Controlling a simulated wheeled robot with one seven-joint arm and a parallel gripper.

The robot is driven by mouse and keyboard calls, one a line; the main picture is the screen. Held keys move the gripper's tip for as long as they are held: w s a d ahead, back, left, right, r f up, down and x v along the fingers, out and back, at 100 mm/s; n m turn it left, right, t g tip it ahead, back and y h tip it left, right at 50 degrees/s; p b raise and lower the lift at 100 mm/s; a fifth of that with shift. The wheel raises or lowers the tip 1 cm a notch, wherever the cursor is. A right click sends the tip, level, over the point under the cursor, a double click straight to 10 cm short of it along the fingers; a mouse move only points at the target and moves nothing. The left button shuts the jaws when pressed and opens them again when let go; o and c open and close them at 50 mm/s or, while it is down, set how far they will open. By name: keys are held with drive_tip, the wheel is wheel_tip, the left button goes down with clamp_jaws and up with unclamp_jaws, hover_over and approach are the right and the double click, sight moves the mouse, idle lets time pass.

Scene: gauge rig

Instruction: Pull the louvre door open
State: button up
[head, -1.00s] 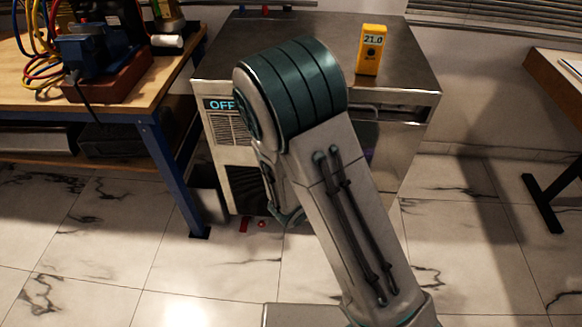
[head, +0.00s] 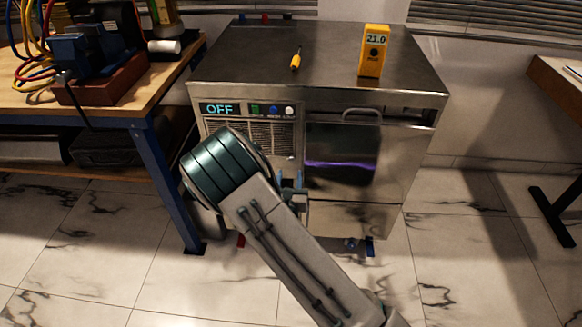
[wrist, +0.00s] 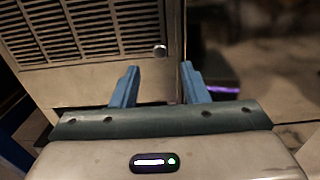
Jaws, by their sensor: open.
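The louvre door (head: 272,137) is a pale slatted panel on the front left of a metal cabinet, below the OFF display. It looks shut, and my arm hides its lower part in the head view. The wrist view shows its slats (wrist: 100,22) and a small round knob (wrist: 160,50) near its right edge. My gripper (wrist: 159,72) is open and empty, with its blue fingers pointing at the door. The knob appears between and just beyond the fingertips; contact is not visible. In the head view my gripper (head: 291,182) is partly hidden behind my arm.
Right of the louvre door is a dark-windowed door (head: 342,155) with a bar handle (head: 362,112). A workbench (head: 100,108) stands close at the left. Tiled floor is free at the right.

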sight(292, 161)
drive_tip(key=w, duration=0.5)
drive_tip(key=shift+w+d+b, duration=0.1)
drive_tip(key=shift+w+b, duration=0.25)
clamp_jaws()
